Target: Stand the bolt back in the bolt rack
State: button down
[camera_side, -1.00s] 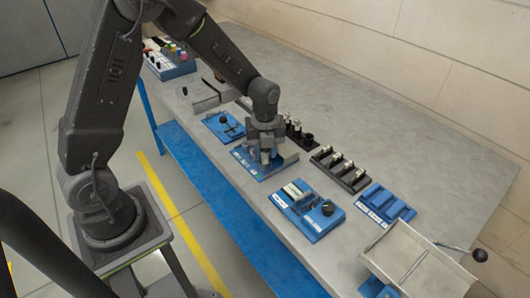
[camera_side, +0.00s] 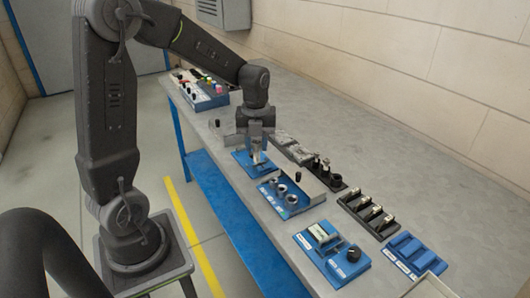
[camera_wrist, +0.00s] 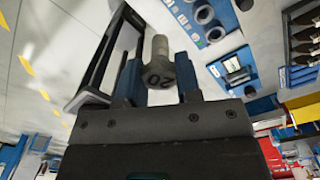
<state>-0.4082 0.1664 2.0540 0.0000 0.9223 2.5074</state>
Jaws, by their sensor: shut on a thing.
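My gripper (camera_side: 257,152) is shut on a bolt (camera_wrist: 158,62), whose head marked 20 faces the camera in the wrist view. In the side view the bolt (camera_side: 257,157) shows small below the jaws, above the blue plate (camera_side: 241,158) with a dark part on it. A black rack (camera_side: 337,184) stands to the right and behind, with a few upright bolt-like pieces (camera_side: 317,162); I cannot tell for sure that it is the bolt rack.
A black holder (camera_side: 368,213) with several pale-topped pieces and a blue slotted block (camera_side: 412,252) lie to the right. A blue unit with a black knob (camera_side: 353,253) is near the front edge. A box with coloured knobs (camera_side: 205,92) is at the far left. The bench's back is clear.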

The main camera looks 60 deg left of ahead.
jog(key=w+d+f, duration=0.1)
jog(key=w+d, duration=0.4)
jog(key=w, duration=0.6)
jog(key=w+d+f, duration=0.2)
jog(key=w+d, duration=0.2)
jog(key=w, duration=0.7)
jog(key=shift+w+d+f, duration=0.1)
jog(key=shift+f, duration=1.1)
jog(key=shift+d+f, duration=0.1)
jog(key=shift+f, duration=1.05)
jog(key=shift+f, duration=1.15)
jog(key=c, duration=0.7)
grip_release()
jog(key=shift+c, duration=0.2)
jog(key=shift+r, duration=0.1)
